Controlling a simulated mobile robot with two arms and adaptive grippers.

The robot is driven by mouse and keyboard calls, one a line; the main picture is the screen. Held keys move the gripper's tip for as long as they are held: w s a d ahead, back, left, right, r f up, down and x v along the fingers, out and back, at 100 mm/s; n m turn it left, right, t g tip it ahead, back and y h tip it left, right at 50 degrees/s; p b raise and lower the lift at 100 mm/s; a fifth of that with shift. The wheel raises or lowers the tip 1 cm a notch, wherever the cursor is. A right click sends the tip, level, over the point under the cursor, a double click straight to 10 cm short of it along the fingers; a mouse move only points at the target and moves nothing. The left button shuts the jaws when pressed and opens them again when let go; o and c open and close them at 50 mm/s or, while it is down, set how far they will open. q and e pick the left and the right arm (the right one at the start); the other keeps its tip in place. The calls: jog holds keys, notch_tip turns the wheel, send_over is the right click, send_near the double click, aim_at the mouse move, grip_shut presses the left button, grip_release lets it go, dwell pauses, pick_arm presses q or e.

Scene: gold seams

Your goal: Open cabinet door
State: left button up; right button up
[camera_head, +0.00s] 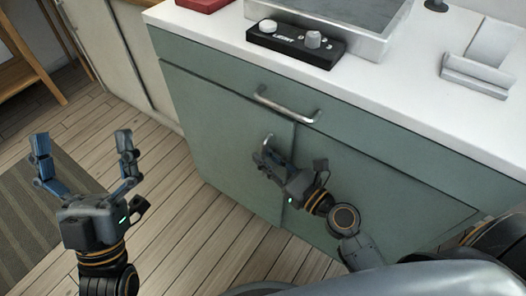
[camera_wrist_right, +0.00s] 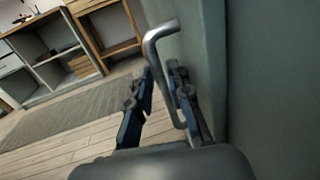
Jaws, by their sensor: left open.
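The green cabinet has a left door (camera_head: 215,135) and a right door (camera_head: 385,195) under a wide drawer front; both doors look closed. A slim metal door handle (camera_head: 268,138) sits near the seam between the doors. My right gripper (camera_head: 267,160) is at this handle, its fingers partly hidden. In the right wrist view the bent handle (camera_wrist_right: 156,40) runs down between the two fingertips (camera_wrist_right: 162,75); whether they press on it is unclear. My left gripper (camera_head: 84,150) is open and empty, pointing up over the floor left of the cabinet.
The drawer handle (camera_head: 288,106) projects above the door handle. The white countertop (camera_head: 400,90) carries a black control panel with knobs (camera_head: 295,43). Wooden floor (camera_head: 175,225) is clear before the cabinet's left side; a striped rug (camera_head: 40,220) lies further left.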

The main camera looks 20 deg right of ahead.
jog(key=shift+w+a, duration=0.3)
jog(key=shift+w, duration=0.25)
grip_shut()
